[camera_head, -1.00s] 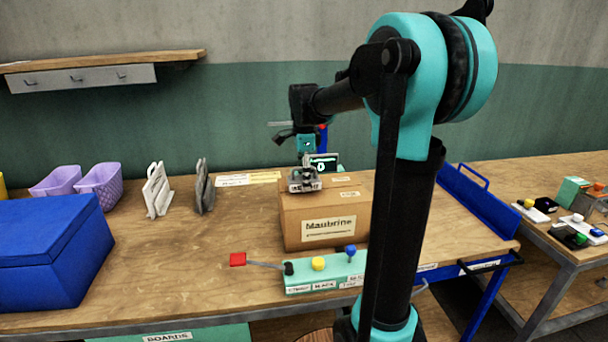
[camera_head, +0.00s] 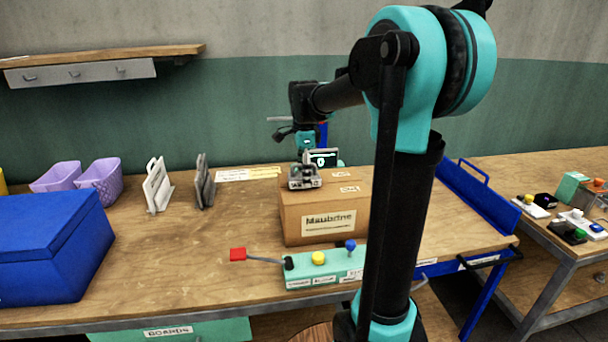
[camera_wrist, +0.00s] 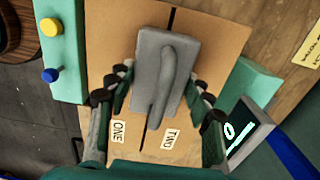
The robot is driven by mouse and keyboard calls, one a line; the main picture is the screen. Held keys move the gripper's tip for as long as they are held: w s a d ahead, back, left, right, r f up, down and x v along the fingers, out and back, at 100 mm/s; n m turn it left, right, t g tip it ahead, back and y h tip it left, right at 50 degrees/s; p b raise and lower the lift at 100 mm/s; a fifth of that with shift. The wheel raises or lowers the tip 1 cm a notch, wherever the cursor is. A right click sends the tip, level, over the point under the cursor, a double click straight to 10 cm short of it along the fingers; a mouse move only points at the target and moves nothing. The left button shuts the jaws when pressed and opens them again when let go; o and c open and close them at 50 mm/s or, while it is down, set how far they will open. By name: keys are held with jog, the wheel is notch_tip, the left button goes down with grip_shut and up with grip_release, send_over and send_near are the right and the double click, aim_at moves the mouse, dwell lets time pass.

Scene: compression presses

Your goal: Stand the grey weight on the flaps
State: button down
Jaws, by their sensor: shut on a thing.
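The grey weight (camera_wrist: 170,62) is a block with a raised bar handle, seen from above in the wrist view. My gripper (camera_wrist: 157,98) has a finger on each side of it and is shut on it. In the head view the weight (camera_head: 305,183) and my gripper (camera_head: 304,168) are over the top of the cardboard box (camera_head: 325,215) marked "Maubrine". The box's two flaps, labelled ONE (camera_wrist: 117,131) and TWO (camera_wrist: 170,139), lie closed with a dark seam between them. The weight lies across the seam. I cannot tell whether its underside touches the flaps.
A small display (camera_wrist: 241,132) reading 0 is beside the box. A blue case (camera_head: 50,245) stands at left. The table's left middle is clear.

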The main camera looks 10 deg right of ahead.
jog(key=shift+f, duration=0.25)
jog(key=c, duration=0.6)
grip_release()
jog(key=shift+f, duration=0.1)
notch_tip(320, 180, up, 12)
jog(key=shift+r, duration=0.1)
dwell(0.4)
